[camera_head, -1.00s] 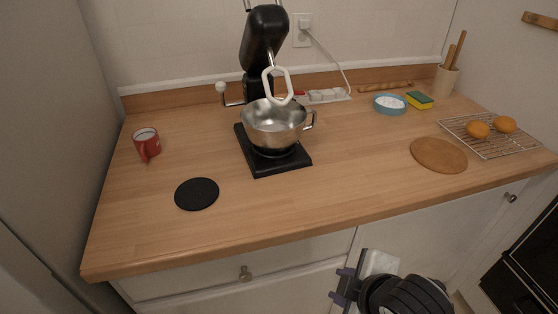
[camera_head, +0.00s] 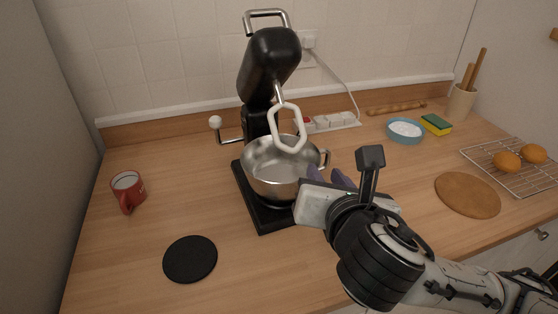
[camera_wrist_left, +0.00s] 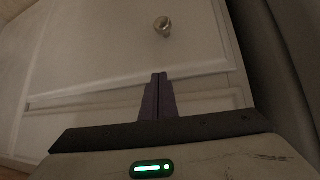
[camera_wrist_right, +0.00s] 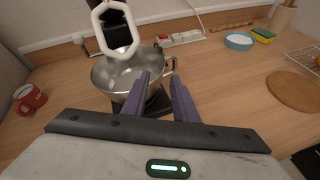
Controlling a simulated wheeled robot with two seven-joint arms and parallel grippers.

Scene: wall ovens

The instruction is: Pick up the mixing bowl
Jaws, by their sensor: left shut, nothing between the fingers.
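The steel mixing bowl (camera_head: 268,178) sits on the base of the black stand mixer (camera_head: 266,70), whose head is tilted up with a white beater above the bowl. Its side handle (camera_head: 325,160) points right. My right gripper (camera_head: 328,176) is just in front of and right of the bowl, near the handle. In the right wrist view its fingers (camera_wrist_right: 160,92) are apart, with the bowl (camera_wrist_right: 128,72) and handle (camera_wrist_right: 170,66) just beyond them. I cannot tell whether they touch. My left gripper (camera_wrist_left: 158,82) is shut and empty, facing a cabinet front below the counter.
A red mug (camera_head: 127,190) and a black round mat (camera_head: 190,259) are on the left. A blue dish (camera_head: 405,131), a sponge (camera_head: 436,124), a round board (camera_head: 467,195) and a wire rack (camera_head: 515,170) are on the right.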

